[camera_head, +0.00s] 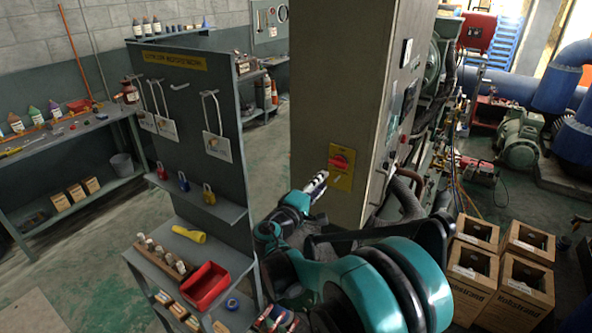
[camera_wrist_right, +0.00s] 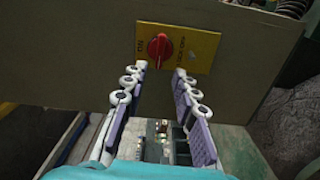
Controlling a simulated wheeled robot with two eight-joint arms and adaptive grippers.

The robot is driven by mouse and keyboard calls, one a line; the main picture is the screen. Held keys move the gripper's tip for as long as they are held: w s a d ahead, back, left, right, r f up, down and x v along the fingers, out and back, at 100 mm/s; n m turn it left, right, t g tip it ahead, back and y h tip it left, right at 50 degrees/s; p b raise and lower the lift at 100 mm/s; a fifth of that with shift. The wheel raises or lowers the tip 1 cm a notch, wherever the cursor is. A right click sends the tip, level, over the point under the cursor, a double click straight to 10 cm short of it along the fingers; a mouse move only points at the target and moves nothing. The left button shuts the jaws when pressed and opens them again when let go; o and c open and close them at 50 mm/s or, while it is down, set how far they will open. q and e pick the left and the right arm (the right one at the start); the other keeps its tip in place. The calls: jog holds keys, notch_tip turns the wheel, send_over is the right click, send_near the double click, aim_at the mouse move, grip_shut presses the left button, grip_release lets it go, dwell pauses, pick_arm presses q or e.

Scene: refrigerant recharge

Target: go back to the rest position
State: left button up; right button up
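My right gripper (camera_head: 317,186) is in front of the tall grey cabinet (camera_head: 325,75) in the head view, at the end of my teal and black arm. In the right wrist view its two purple-padded fingers (camera_wrist_right: 159,76) are spread apart with nothing between them, so it is open and empty. A red rotary switch (camera_wrist_right: 158,47) on a yellow plate (camera_wrist_right: 203,50) is on the cabinet face, just beyond the fingertips. The switch also shows in the head view (camera_head: 340,162). I cannot tell whether a fingertip touches the plate. My left gripper is not in view.
Open floor lies at the left.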

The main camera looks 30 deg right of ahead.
jog(key=s+a+f+m+g+y+b, duration=0.1)
jog(key=s+a+f+m+y+b, duration=0.3)
jog(key=s+a+f+y+b, duration=0.6)
jog(key=s+a+f+y, duration=0.6)
jog(key=s+a+f, duration=0.5)
jog(key=a+f, duration=0.2)
jog(key=shift+s+a+f+b, duration=0.15)
jog(key=shift+a+b, duration=0.25)
jog(key=shift+a, duration=0.6)
